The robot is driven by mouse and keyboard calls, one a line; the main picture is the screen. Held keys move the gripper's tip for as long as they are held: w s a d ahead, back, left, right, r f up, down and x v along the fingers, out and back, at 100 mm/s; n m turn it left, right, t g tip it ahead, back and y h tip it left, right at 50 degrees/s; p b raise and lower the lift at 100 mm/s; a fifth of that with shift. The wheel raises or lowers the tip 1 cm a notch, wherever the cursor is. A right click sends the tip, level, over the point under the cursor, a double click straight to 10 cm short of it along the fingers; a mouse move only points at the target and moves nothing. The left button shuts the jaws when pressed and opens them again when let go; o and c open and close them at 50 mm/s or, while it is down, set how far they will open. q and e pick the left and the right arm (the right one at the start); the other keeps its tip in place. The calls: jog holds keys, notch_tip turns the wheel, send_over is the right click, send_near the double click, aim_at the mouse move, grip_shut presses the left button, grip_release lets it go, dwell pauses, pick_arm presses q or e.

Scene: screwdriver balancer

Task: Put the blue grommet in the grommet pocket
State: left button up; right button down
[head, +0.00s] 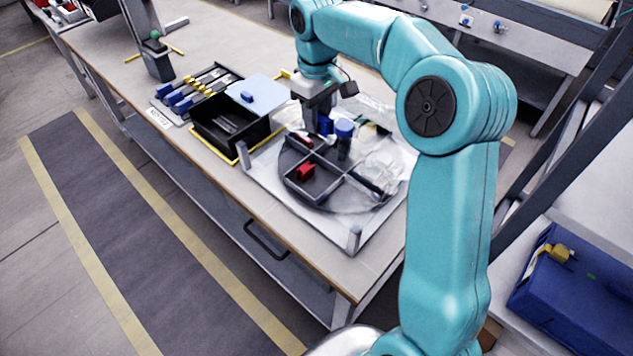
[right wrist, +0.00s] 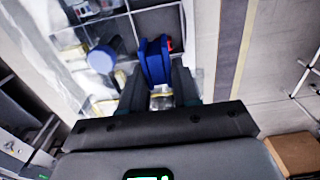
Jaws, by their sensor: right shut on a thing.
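My right gripper (head: 318,118) is over the far side of the round divided tray (head: 325,203). It is shut on a blue piece, the blue grommet (head: 326,125), which sits between the fingers. In the right wrist view the blue grommet (right wrist: 153,60) rises between the dark fingertips (right wrist: 158,88), in front of a grey compartment. Which compartment is the grommet pocket I cannot tell. Whether the grommet touches the tray I cannot tell. My left gripper is not in view.
A blue-capped dark cylinder (head: 344,130) stands right of the grommet. A red block (head: 306,171) lies in a tray compartment. A black bin (head: 222,133) with a light-blue lid (head: 256,93) and a rack of screwdrivers (head: 190,93) stand left. A metal post (head: 354,238) rises at the near corner.

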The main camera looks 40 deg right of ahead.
jog(key=shift+s+d+f, duration=0.1)
jog(key=shift+d+f, duration=0.15)
send_over(319, 185)
notch_tip(319, 185, down, 14)
jog(key=shift+a+f, duration=0.1)
notch_tip(319, 185, down, 5)
jog(key=shift+r, duration=0.1)
jog(key=shift+b, duration=0.3)
jog(key=c, duration=0.8)
grip_release()
jog(key=shift+f, duration=0.2)
jog(key=shift+r, duration=0.1)
jog(key=shift+r, duration=0.1)
